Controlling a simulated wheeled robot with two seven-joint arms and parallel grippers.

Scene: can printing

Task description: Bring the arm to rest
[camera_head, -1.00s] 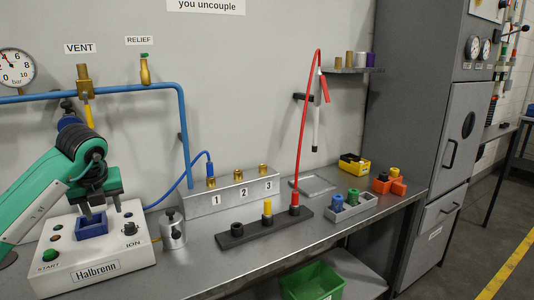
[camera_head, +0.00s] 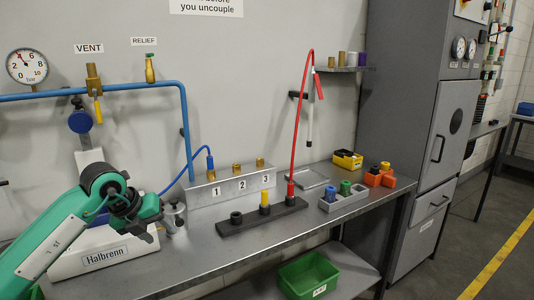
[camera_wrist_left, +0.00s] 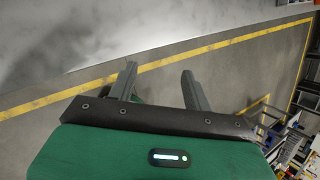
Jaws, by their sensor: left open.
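My left arm (camera_head: 55,245), green with black joints, reaches in from the lower left of the head view. My left gripper (camera_head: 150,211) is in front of the white Halbrenn machine and hides much of it. In the left wrist view the two grey fingers of the gripper (camera_wrist_left: 160,85) stand apart with nothing between them. Beyond them lies grey floor with a yellow line. My right gripper is not in view.
The Halbrenn machine (camera_head: 105,257) stands on the grey bench (camera_head: 215,262). Further right are a black block with pegs (camera_head: 238,227), a grey tray (camera_head: 345,203) with coloured pieces and an orange block (camera_head: 378,179). A green bin (camera_head: 307,275) is lower down. A blue pipe (camera_head: 60,93) runs along the wall.

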